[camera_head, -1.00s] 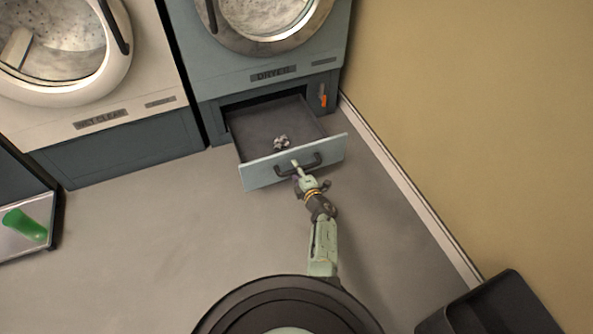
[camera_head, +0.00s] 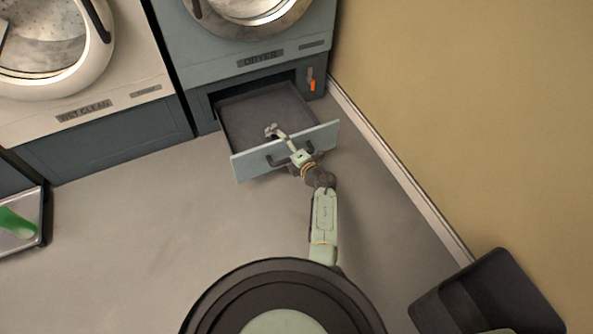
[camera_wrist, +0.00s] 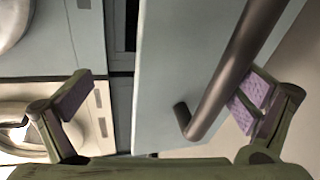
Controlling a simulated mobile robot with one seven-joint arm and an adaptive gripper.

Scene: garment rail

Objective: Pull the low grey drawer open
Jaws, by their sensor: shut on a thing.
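The low grey drawer (camera_head: 262,106) under the dryer stands pulled out, its inside visible in the head view. Its pale front panel (camera_head: 247,166) carries a dark bar handle (camera_head: 274,161), seen close up in the wrist view (camera_wrist: 237,70). My gripper (camera_head: 291,148) is at the handle, with one finger reaching over the panel's top edge. In the wrist view my gripper's fingers (camera_wrist: 162,105) are wide apart, the panel and handle between them. The right finger's purple pad lies against the bar.
The dryer (camera_head: 215,50) and a wet-clean machine (camera_head: 90,108) stand along the back. A tan wall (camera_head: 440,100) with a white skirting runs along the right. A dark bin (camera_head: 485,300) is at lower right, a tray (camera_head: 28,240) with a green thing at left. Floor left of my arm is clear.

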